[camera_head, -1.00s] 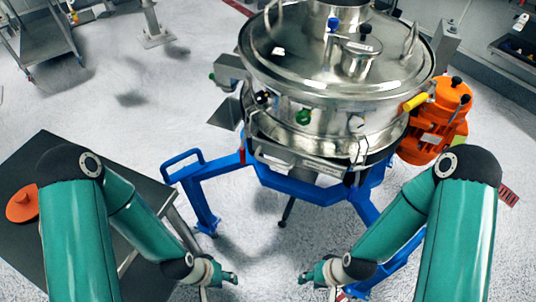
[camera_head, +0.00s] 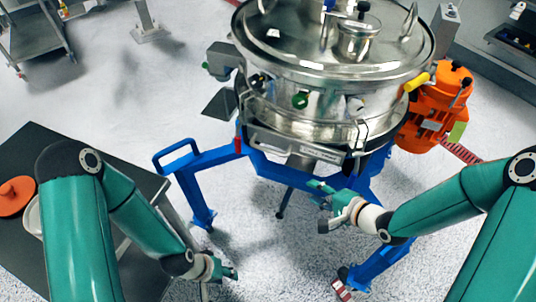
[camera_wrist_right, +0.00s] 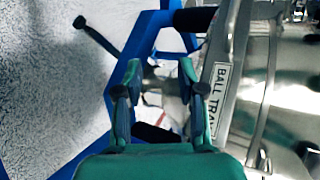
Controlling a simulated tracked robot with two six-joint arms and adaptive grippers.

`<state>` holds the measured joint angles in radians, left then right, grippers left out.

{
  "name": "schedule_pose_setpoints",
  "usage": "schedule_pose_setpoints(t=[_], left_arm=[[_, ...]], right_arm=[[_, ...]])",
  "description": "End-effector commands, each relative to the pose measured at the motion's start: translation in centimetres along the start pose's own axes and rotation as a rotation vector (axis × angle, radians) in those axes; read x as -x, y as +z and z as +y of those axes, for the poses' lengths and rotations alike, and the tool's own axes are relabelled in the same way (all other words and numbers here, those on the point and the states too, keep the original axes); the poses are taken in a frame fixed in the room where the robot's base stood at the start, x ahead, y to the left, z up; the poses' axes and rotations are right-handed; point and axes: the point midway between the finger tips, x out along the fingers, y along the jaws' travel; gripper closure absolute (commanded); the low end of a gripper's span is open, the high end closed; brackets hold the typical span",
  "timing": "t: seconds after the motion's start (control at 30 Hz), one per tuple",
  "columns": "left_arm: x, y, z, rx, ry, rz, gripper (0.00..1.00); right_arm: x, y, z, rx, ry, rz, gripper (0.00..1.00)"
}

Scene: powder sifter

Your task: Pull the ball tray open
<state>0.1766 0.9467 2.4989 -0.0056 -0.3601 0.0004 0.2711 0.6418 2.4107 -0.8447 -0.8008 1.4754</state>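The ball tray (camera_head: 300,147) is a steel front piece low on the round steel sifter. In the right wrist view its white label (camera_wrist_right: 215,100) reads "BALL TRA", with the end cut off by the view's angle. A dark handle-like bar (camera_wrist_right: 195,19) shows at its upper end there. My right gripper (camera_head: 320,206) is below and in front of the tray, near the blue frame. In its wrist view the fingers (camera_wrist_right: 158,85) are apart with nothing held between them. My left gripper (camera_head: 232,272) hangs low at left, away from the sifter; its fingers are too small to judge.
The blue support frame (camera_head: 208,158) surrounds the space under the sifter. An orange motor (camera_head: 434,112) is on the sifter's right. A dark table (camera_head: 32,147) with an orange lid (camera_head: 14,195) stands left. Floor between table and frame is clear.

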Motion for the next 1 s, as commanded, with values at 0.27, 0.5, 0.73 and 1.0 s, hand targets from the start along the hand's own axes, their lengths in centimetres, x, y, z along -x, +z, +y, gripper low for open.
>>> schedule_pose_setpoints(t=[0.27, 0.5, 0.73, 1.0], left_arm=[[-1.6, 0.0, -0.6, 0.0, 0.0, 0.0, 0.6], [-1.7, 0.0, -0.6, 0.0, 0.0, 0.0, 0.6], [-1.7, 0.0, -0.6, 0.0, 0.0, 0.0, 0.6], [-1.6, 0.0, -0.6, 0.0, 0.0, 0.0, 0.6]], right_arm=[[2.4, 0.9, -6.1, -0.277, -0.209, -0.177, 0.61], [2.2, 1.7, -7.3, -0.335, -0.227, -0.232, 0.61], [-1.2, 2.4, -8.2, -0.333, -0.226, -0.233, 0.61], [-6.8, 3.5, -9.7, -0.334, -0.225, -0.232, 0.61]])
